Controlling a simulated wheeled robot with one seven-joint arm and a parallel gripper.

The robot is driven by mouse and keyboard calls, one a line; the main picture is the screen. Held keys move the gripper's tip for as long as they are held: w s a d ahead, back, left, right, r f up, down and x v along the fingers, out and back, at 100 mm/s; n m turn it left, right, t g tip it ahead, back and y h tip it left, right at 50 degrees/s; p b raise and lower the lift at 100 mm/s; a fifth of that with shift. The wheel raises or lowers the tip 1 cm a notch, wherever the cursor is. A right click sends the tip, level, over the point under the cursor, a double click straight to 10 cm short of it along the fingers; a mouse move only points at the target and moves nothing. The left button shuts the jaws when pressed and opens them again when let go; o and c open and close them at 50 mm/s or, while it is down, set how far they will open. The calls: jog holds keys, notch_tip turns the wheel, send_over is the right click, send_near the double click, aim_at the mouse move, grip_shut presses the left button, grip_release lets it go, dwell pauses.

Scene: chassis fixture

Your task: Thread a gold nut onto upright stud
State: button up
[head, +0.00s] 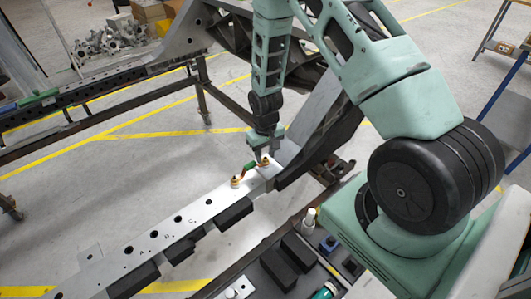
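A long light-grey chassis rail (190,228) runs diagonally across the middle of the head view, with a row of dark holes in its top. Two small gold pieces sit near its far end. One gold piece (236,182) is clear of my gripper and looks like a nut at the foot of a stud. The other gold piece (265,162) is right at the fingertips of my gripper (263,154). My gripper points down over the rail. The view is too small to show whether the fingers hold that piece or any stud under it.
A small green part (250,167) lies between the gold pieces. Black blocks (233,214) line the rail's near side. A dark tray (275,272) with black blocks and small bottles stands at the front. A dark frame member rises behind my gripper.

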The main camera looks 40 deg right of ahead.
jog(key=shift+s+f, duration=0.15)
jog(key=shift+f, duration=0.15)
grip_shut()
jog(key=m, duration=0.6)
jog(key=shift+a+m, duration=0.1)
jog(key=shift+m, duration=0.3)
jog(key=m, duration=0.3)
jog(key=m+p, duration=0.1)
jog(key=m, duration=0.2)
jog(key=shift+w+m, duration=0.2)
jog(key=shift+m, duration=0.2)
jog(key=shift+o, duration=1.3)
grip_release()
notch_tip(320, 180, up, 9)
jog(key=p, duration=0.7)
jog(key=shift+f, duration=0.1)
